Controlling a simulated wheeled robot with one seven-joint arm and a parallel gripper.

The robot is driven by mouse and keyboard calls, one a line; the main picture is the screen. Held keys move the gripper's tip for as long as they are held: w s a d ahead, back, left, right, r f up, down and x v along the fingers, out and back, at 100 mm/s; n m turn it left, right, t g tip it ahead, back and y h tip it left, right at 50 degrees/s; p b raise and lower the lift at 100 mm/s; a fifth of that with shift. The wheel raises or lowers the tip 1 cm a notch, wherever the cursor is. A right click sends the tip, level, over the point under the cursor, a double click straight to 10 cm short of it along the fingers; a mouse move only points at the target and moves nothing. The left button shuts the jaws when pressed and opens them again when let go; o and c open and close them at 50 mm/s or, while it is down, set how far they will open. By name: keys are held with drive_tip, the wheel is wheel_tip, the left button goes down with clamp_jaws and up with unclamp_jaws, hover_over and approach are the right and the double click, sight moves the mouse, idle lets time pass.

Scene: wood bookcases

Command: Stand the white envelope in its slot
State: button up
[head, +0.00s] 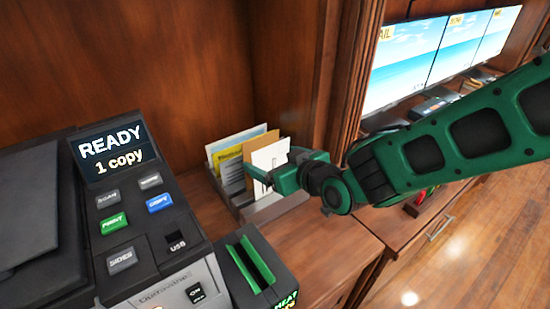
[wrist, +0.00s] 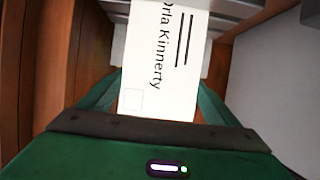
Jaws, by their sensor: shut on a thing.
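The white envelope (head: 269,161) is upright in my gripper at the letter sorter in the head view. In the wrist view the envelope (wrist: 163,60) shows printed lines and the name "Orla Kinnerty", and runs out of the top of the picture between the fingers. My gripper (head: 277,177) is shut on it. The grey letter sorter (head: 240,201) stands on the wooden counter and holds a yellow-and-white card (head: 230,165) and a tan envelope (head: 262,142) behind the white one. The white envelope's lower edge is hidden, so I cannot tell whether it is inside a slot.
A printer with a "READY 1 copy" screen (head: 112,151) stands at the left. A dark device with a green slot (head: 252,262) stands in front of the sorter. A wooden post (head: 345,85) and monitors (head: 430,55) are to the right.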

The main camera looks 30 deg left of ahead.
drive_tip(key=o, duration=1.3)
drive_tip(key=v, duration=1)
drive_tip(key=shift+d+r, duration=0.15)
drive_tip(key=shift+d, duration=0.25)
